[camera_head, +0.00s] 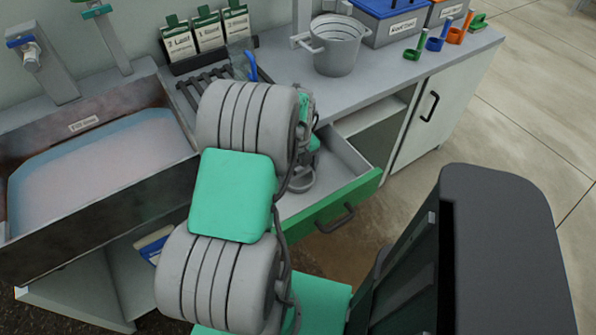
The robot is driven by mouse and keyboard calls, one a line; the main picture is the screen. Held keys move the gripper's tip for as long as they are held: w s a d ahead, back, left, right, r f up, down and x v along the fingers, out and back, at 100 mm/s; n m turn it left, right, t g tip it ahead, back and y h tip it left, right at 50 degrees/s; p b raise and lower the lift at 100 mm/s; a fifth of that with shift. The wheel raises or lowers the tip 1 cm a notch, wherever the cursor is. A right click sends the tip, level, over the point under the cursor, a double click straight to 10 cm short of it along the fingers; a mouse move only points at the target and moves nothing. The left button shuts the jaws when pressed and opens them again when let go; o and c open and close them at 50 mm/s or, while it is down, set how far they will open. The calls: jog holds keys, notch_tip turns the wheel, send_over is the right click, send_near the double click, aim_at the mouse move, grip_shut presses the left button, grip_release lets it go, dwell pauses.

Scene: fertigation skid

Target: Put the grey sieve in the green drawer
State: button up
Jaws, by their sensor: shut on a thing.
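The green drawer (331,208) is pulled open under the counter, its green front facing lower right and its pale inside partly hidden by my arm. A small round grey thing, seemingly the grey sieve (301,181), shows just beyond my arm, over the open drawer. My gripper (307,163) is mostly hidden behind my arm and is shut on the sieve. The picture does not show clearly whether the sieve touches the drawer floor.
A grey bucket (336,47), a blue-lidded box (391,20) and several coloured scoops (437,40) stand on the counter. Seed packets (208,34) stand at the back. A basin (95,160) is at left. An open compartment (376,127) lies behind the drawer.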

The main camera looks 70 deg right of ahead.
aim_at(298, 167)
jog(key=shift+f, duration=0.1)
jog(key=o, duration=1.1)
notch_tip(298, 167, up, 12)
jog(key=shift+r, duration=0.2)
